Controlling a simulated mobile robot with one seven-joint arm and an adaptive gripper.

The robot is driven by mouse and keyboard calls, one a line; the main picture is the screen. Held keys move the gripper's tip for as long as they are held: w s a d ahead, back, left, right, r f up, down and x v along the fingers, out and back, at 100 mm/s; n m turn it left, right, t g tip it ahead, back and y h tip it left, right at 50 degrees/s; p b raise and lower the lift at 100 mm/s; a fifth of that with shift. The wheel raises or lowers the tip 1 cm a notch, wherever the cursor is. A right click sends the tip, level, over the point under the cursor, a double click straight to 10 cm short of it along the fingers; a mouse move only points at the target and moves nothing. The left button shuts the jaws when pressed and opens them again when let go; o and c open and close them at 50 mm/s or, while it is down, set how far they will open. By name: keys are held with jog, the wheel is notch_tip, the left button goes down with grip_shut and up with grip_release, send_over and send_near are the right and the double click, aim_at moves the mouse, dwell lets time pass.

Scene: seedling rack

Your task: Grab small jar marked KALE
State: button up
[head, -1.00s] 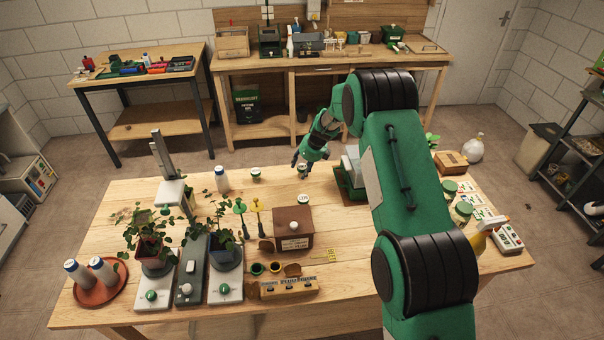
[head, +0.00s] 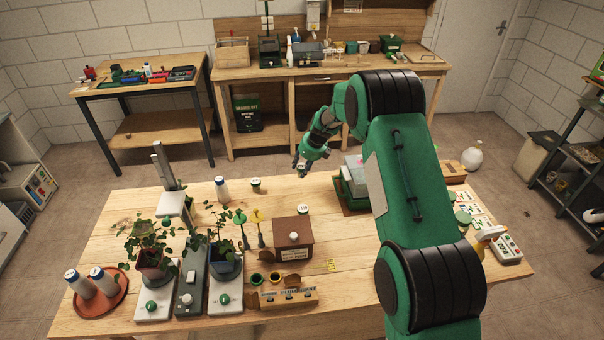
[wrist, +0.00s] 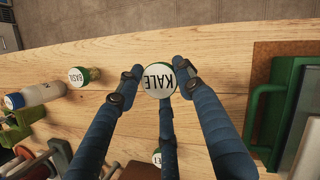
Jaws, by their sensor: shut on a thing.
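The small jar marked KALE (wrist: 158,78), with a white top and green rim, is between the fingertips of my gripper (wrist: 160,86) in the wrist view. The fingers close around its sides and the label faces the camera. In the head view my gripper (head: 302,168) is over the far edge of the wooden table; the jar in it is too small and covered to make out clearly.
A jar marked BASIL (wrist: 82,76) stands to the left, beside a white bottle (wrist: 40,93). Another small jar (head: 303,209) stands nearer on the table. A green-framed case (head: 352,190) is close on the right. A brown box (head: 293,238) stands nearer.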

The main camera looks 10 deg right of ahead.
aim_at(299, 165)
jog(key=shift+r+p, duration=0.35)
jog(key=shift+r, duration=1.85)
jog(key=shift+a, duration=0.1)
